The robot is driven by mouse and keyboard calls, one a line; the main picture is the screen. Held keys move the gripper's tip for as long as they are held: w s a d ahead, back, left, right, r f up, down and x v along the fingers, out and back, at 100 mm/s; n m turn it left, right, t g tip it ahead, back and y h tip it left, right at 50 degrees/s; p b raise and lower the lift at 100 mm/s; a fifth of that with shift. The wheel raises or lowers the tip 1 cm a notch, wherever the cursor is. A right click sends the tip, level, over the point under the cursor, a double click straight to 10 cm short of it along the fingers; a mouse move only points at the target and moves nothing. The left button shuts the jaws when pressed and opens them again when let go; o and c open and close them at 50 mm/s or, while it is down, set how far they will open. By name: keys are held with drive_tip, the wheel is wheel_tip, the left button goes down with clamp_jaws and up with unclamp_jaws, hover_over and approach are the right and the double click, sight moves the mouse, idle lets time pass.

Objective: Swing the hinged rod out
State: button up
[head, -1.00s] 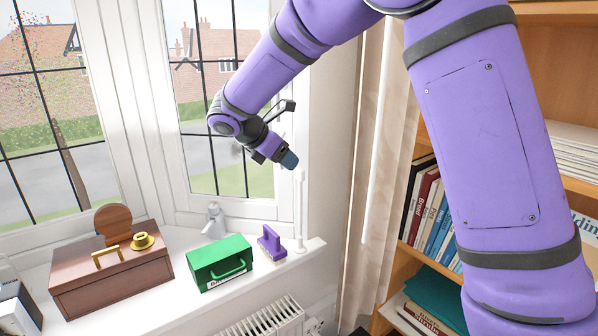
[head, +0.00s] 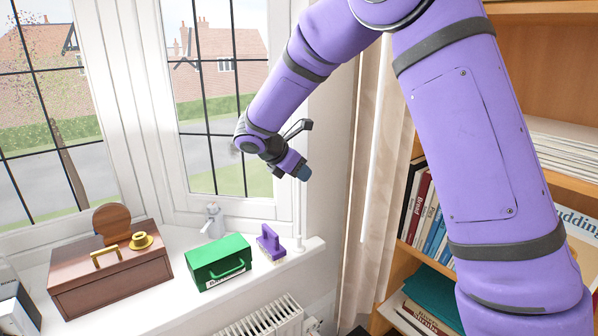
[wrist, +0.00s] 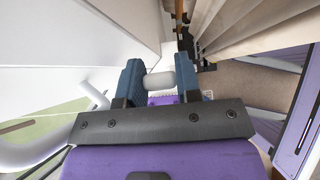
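A slim white upright rod (head: 298,222) stands at the right end of the window sill, beside the window frame. Its top is partly behind my gripper (head: 303,172) in the head view. In the wrist view the two blue fingertips of my gripper (wrist: 160,82) are apart. A short white cylinder (wrist: 160,80) shows across the gap between them. I cannot tell whether the fingers touch it or whether it is part of the upright rod. The hinge is not clear in either view.
A purple block with a handle (head: 270,243), a green box (head: 218,262) and a brown case (head: 110,280) stand on the sill. A curtain (head: 362,190) and a bookshelf (head: 415,255) are to the right. A radiator (head: 268,320) is below.

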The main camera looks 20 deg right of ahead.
clamp_jaws()
drive_tip(key=s, duration=0.1)
drive_tip(key=s+d+t, duration=0.1)
drive_tip(key=s, duration=0.1)
drive_tip(key=s+m+t, duration=0.1)
drive_tip(key=s, duration=0.1)
drive_tip(key=shift+d+f+y, duration=0.3)
drive_tip(key=shift+f+y, duration=0.05)
drive_tip(key=shift+y, duration=0.05)
drive_tip(key=o, duration=0.6)
unclamp_jaws()
drive_tip(key=shift+s, duration=0.1)
drive_tip(key=v, duration=1)
drive_tip(key=shift+s+a+r, duration=0.2)
drive_tip(key=shift+a, duration=0.05)
